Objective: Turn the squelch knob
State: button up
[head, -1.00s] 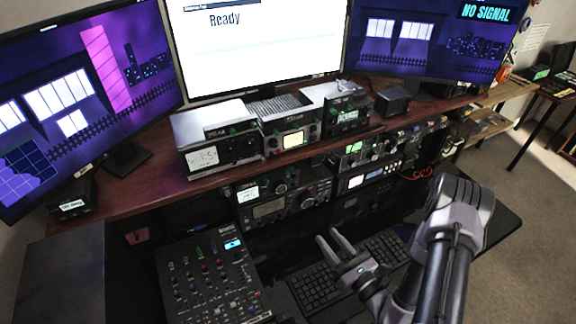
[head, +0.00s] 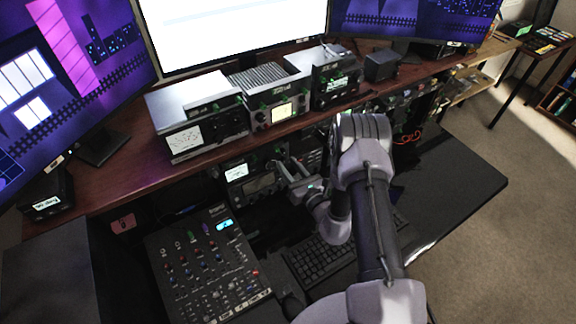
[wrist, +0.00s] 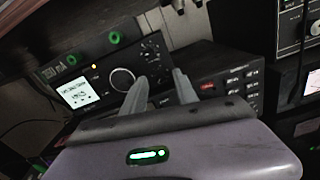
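My gripper (head: 290,171) has its two fingers apart, with nothing seen between them. In the wrist view the fingers (wrist: 160,93) point at the lower right part of a dark radio (wrist: 108,72) with a lit white screen and a large round knob (wrist: 122,80). Small knobs sit right of the large one, close above the fingertips. I cannot read which one is the squelch knob, and I cannot tell whether a finger touches the panel. In the head view this radio (head: 238,172) sits under the wooden shelf, partly hidden by my arm.
A mixer (head: 205,262) and a keyboard (head: 318,262) lie on the desk below. Several radios (head: 200,128) stand on the wooden shelf (head: 112,180) above, close over the gripper. A dark unit with a red display (wrist: 208,86) is right of the fingers.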

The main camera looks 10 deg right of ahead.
jog(key=shift+w, duration=0.3)
grip_shut()
jog(key=m, duration=0.5)
grip_release()
jog(key=shift+s, duration=0.1)
